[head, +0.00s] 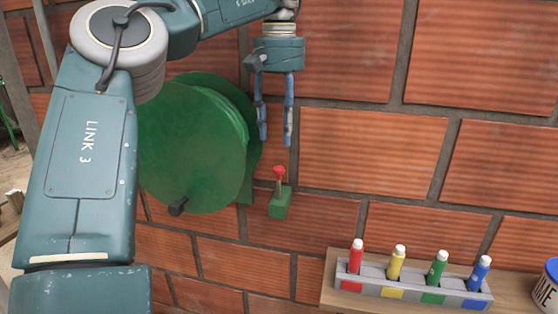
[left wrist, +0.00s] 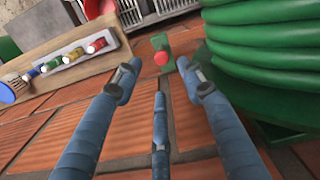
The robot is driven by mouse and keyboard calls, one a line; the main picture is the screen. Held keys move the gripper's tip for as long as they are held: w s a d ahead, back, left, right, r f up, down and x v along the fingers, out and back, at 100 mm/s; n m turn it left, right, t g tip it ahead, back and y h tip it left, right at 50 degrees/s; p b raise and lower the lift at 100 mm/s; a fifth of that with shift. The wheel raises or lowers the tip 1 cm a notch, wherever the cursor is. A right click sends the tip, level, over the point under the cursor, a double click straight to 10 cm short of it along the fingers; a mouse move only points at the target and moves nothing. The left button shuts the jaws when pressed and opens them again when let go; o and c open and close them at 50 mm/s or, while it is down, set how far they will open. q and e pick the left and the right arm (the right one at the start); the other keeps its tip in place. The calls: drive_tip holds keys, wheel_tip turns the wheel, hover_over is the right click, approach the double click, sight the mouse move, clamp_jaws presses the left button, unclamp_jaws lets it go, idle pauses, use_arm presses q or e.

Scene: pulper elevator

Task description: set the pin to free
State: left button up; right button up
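The pin has a red knob (head: 279,172) on a short stem rising from a small green block (head: 279,203) on the brick wall, beside the green drum (head: 190,150). In the left wrist view the red knob (left wrist: 161,59) shows end-on in front of its green block (left wrist: 159,42), beyond the fingertips. My left gripper (head: 275,143) hangs fingers-down just above the knob. Its blue fingers are apart with nothing between them, and it also shows in the left wrist view (left wrist: 162,85). I see no contact with the knob. My right gripper is not in view.
A dark handle (head: 178,206) sticks out from the drum's face. A wooden shelf (head: 328,290) at lower right carries a grey rack (head: 412,292) with red, yellow, green and blue tubes, and a white-and-blue can (head: 548,288). The wall right of the gripper is clear.

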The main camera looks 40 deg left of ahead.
sight(279, 168)
use_arm(q)
wheel_tip(279, 168, down, 4)
drive_tip(key=shift+s+r, duration=0.1)
drive_tip(key=shift+r, duration=0.1)
drive_tip(key=f, duration=0.4)
drive_tip(key=shift+w+a, duration=0.35)
drive_tip(key=shift+s+d+f, duration=0.1)
drive_tip(key=shift+d+f, duration=0.05)
drive_tip(key=shift+f, duration=0.15)
drive_tip(key=shift+c, duration=0.2)
clamp_jaws()
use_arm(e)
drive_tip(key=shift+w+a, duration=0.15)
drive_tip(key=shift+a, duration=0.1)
